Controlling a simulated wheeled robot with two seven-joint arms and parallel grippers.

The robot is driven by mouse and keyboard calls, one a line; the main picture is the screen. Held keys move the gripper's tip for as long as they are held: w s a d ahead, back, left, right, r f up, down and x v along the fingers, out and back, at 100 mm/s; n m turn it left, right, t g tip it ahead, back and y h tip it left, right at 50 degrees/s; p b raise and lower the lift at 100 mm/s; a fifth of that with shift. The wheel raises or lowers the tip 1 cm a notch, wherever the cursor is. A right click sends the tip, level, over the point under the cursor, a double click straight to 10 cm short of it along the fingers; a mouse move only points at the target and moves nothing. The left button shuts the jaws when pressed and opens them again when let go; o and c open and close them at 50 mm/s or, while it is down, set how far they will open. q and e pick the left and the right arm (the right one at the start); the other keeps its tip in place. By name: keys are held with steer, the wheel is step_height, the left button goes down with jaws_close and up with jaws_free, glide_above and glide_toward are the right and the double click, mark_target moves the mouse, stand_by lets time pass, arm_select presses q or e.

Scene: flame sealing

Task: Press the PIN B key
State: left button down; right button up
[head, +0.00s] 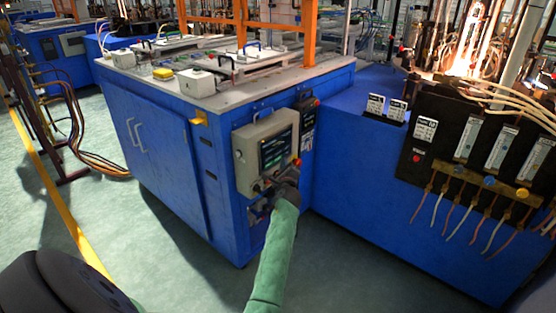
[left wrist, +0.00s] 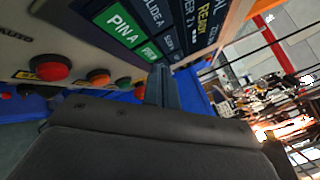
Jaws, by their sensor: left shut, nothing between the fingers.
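The grey control box (head: 252,148) with a dark touch screen (head: 276,150) is on the front of the blue cabinet. In the left wrist view the screen (left wrist: 196,32) shows tilted, with a large green key marked PIN A (left wrist: 120,25). A second, smaller-looking green key (left wrist: 149,51) is beside it; its label is too small to read surely. My left gripper (head: 284,182) is in front of the lower part of the box. Its shut, empty fingers (left wrist: 161,84) point at the screen's edge near the second key; I cannot tell whether they touch it.
A black switch panel (head: 470,150) with wires is at the right. Green floor (head: 150,230) is open at the left.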

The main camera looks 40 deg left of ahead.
steer(key=shift+s, duration=0.15)
stand_by(0.9)
arm_select(q)
steer(key=shift+a, duration=0.45)
arm_select(e)
steer(key=shift+r, duration=0.15)
stand_by(0.5)
